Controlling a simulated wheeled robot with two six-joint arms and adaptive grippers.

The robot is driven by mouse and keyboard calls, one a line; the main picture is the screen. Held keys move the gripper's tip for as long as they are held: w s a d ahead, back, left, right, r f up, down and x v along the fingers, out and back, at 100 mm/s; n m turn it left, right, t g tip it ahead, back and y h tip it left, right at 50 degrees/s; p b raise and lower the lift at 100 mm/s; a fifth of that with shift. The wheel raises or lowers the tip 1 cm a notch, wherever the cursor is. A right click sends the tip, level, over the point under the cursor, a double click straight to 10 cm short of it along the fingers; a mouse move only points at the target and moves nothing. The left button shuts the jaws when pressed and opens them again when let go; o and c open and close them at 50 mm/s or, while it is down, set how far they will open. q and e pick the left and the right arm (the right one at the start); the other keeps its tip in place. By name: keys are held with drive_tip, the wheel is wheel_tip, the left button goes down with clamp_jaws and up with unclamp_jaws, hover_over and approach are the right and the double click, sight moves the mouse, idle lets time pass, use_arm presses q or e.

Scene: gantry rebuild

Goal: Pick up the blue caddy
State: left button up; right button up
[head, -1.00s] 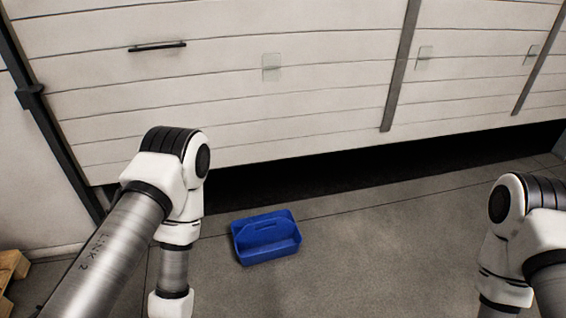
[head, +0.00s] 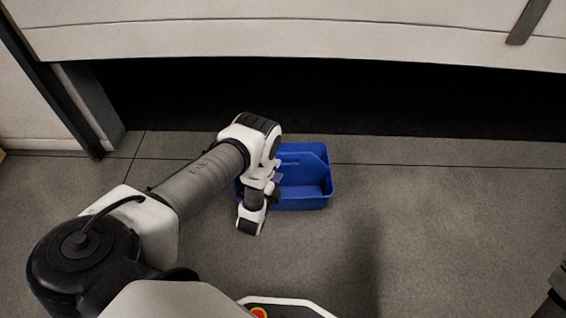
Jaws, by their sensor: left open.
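The blue caddy (head: 308,192) is an open tray with a raised handle panel along its back. It sits on the grey floor in the middle of the head view, before the dark gap under the door. My left arm reaches over its left end and hides part of it. My left gripper (head: 277,187) is small and partly hidden by the wrist, at the caddy's left side; it is open. I cannot tell whether it touches the caddy. My right gripper is out of view; only a dark bit of my right arm shows at the lower right edge.
A pale panelled door (head: 300,40) hangs above a dark gap behind the caddy. A dark door post (head: 62,95) stands at the left. The concrete floor (head: 450,220) to the right of the caddy is clear.

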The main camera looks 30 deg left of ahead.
sight(282, 156)
use_arm(q)
drive_tip(key=shift+m+t, duration=0.6)
drive_tip(key=shift+m, duration=0.1)
drive_tip(key=w+a+b, duration=0.1)
drive_tip(key=w+b, duration=0.1)
drive_tip(key=w+a+f+b, duration=0.1)
drive_tip(key=w, duration=0.2)
drive_tip(key=w+f+b, duration=0.1)
drive_tip(key=w+b, duration=0.1)
drive_tip(key=w, duration=0.1)
drive_tip(key=shift+a+b, duration=0.35)
drive_tip(key=shift+a, duration=0.05)
drive_tip(key=shift+w+r, duration=0.1)
drive_tip(key=shift+r, duration=0.05)
clamp_jaws()
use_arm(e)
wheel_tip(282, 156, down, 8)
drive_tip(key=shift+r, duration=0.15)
